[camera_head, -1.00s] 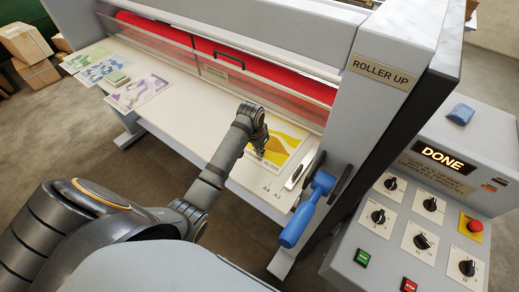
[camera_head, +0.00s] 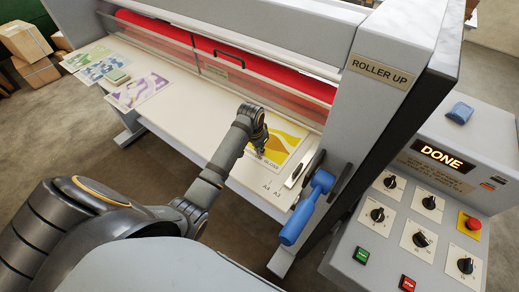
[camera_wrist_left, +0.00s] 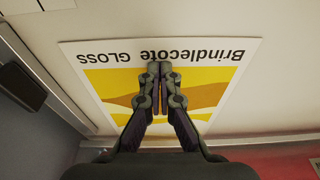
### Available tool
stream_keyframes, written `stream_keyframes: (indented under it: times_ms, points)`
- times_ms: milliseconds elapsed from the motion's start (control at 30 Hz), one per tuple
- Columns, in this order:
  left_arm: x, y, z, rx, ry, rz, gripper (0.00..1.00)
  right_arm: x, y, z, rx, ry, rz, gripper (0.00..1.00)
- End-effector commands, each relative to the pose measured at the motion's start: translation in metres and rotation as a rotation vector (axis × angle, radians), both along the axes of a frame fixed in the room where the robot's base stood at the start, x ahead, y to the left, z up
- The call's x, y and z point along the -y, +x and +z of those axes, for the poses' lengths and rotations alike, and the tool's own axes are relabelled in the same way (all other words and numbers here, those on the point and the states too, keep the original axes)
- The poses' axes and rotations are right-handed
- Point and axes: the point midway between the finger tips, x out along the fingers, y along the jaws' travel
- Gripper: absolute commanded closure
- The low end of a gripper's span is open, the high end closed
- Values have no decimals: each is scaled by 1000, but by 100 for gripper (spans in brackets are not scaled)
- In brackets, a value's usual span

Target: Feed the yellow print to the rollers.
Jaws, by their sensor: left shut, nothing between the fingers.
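The yellow print (camera_head: 283,143) lies flat on the right part of the white feed table, before the red rollers (camera_head: 270,75). In the left wrist view the print (camera_wrist_left: 210,87) shows a white border lettered "Brindlecote GLOSS", and its yellow part faces the rollers. My left gripper (camera_head: 259,153) is over the print's left part in the head view. In the left wrist view the left gripper (camera_wrist_left: 160,70) has its fingers together over the print, with nothing between them. I cannot tell whether the fingertips touch it. My right gripper is not in view.
A clear guard (camera_head: 215,72) with a handle stands before the rollers. A blue-handled lever (camera_head: 306,208) is at the right, beside a control panel (camera_head: 425,205) whose display reads "DONE".

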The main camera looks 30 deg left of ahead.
Motion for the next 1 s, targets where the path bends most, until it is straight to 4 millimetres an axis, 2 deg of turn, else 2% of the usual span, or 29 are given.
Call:
stream_keyframes:
  times_ms: [500, 800, 1000]
  points:
    - [0, -1, -4, -7, -1, 1, 100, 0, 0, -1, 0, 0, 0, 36]
    - [3, 15, -4, -4, -2, 1, 100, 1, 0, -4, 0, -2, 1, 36]
    - [3, 19, -4, -5, -1, 1, 100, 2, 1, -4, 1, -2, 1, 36]
